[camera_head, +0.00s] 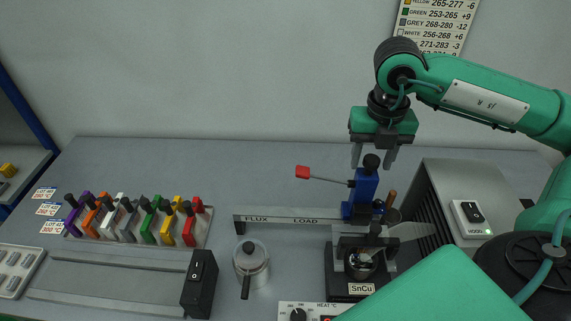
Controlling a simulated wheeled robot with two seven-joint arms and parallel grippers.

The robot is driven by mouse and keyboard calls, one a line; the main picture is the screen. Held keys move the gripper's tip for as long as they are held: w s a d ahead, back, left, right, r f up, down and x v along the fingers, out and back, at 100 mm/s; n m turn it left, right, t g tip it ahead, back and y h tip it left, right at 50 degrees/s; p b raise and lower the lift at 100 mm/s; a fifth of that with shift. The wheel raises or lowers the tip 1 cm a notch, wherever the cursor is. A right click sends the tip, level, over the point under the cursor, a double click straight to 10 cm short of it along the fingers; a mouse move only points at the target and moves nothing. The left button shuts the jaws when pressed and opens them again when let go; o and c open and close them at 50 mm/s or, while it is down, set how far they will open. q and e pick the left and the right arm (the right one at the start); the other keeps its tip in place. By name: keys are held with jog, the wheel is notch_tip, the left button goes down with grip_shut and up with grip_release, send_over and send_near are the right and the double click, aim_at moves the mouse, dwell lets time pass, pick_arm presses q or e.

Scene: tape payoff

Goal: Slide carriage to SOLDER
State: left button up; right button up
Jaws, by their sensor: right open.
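The blue carriage (364,186) stands on the grey rail (278,216), toward the rail's right part. It has a black knob (371,162) on top and a lever with a red tip (302,172) reaching left. The rail shows the words FLUX and LOAD to the left of the carriage; no SOLDER mark is readable. My right gripper (373,157) points down, open and empty. Its fingers appear to either side of the knob in the picture; I cannot tell whether they are level with it. My left gripper is not in view.
A solder pot (361,263) labelled SnCu stands below the carriage. A lidded metal pot (251,263) is left of it. A rack of coloured blocks (134,222) is at left. A grey box with a switch (458,195) stands at right. The back left bench is clear.

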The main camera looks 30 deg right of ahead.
jog(key=shift+r+p, duration=1.7)
jog(key=shift+r, duration=1.2)
